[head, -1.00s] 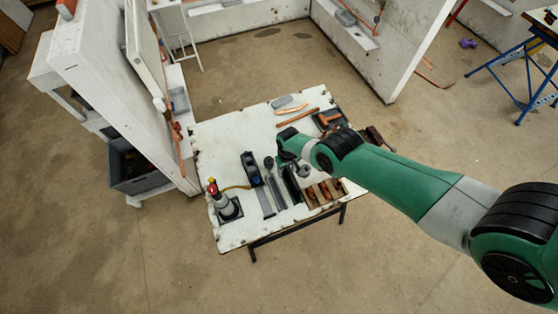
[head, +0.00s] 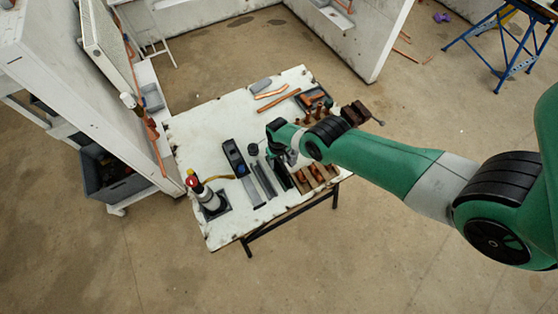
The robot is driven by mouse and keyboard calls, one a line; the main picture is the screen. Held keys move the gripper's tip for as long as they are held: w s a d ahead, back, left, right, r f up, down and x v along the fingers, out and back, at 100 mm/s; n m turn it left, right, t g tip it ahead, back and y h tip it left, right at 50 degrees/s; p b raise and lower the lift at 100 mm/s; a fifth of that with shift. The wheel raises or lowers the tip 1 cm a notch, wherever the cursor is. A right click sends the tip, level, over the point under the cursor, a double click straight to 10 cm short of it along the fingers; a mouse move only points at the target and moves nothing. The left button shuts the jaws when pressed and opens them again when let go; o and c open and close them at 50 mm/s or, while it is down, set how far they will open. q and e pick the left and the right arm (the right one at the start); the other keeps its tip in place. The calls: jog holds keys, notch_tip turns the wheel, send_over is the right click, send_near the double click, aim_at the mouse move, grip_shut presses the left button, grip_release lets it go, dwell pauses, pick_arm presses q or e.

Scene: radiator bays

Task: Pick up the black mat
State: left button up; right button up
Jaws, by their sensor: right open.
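A small black mat (head: 217,212) lies at the left front of the white worktable (head: 205,140). A torch with a grey body and red and yellow top (head: 205,194) stands on it and hides part of it. My right gripper (head: 292,159) is over the middle right of the table, pointing down, well to the right of the mat. It is open; its fingertips are small and hard to make out. My left gripper is not in view.
Between gripper and mat lie a black-and-blue tool (head: 235,158) and grey strips (head: 264,179). A wooden holder (head: 316,177) stands at the right front. Copper pipes (head: 284,100) and a dark tray (head: 316,100) are farther back. A white wall panel (head: 85,100) borders the left.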

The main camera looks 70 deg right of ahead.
aim_at(279, 167)
jog(key=f+b, duration=0.1)
jog(key=f, duration=0.1)
jog(key=f+b, duration=0.2)
jog(key=shift+s+f, duration=0.2)
jog(key=shift+f, duration=0.15)
jog(key=shift+r, duration=0.1)
jog(key=shift+c, duration=0.2)
grip_shut()
